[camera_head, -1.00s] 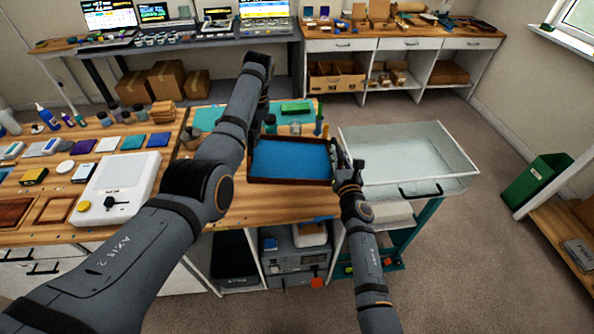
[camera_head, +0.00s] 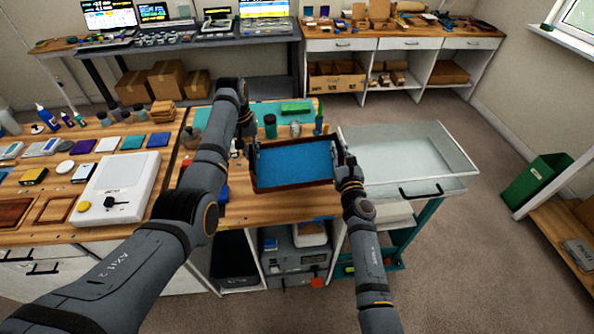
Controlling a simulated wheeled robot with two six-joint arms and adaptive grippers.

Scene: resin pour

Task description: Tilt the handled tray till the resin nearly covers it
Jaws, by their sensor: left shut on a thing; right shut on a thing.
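The handled tray (camera_head: 296,186) has dark brown walls and is in the middle of the head view, over the front of the wooden bench. Blue resin (camera_head: 295,163) spreads over nearly all of the floor that I can see. The tray is tilted in the picture, its right end higher than its left. My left gripper (camera_head: 250,156) is shut at the tray's left end, and my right gripper (camera_head: 343,163) is shut at its right end. The handles are largely hidden by the grippers. I cannot tell whether the tray's underside touches the bench.
A teal mat (camera_head: 268,110) with a green block (camera_head: 296,106) and a dark bottle (camera_head: 270,126) lies behind the tray. A white scale (camera_head: 117,188) is on the left bench.

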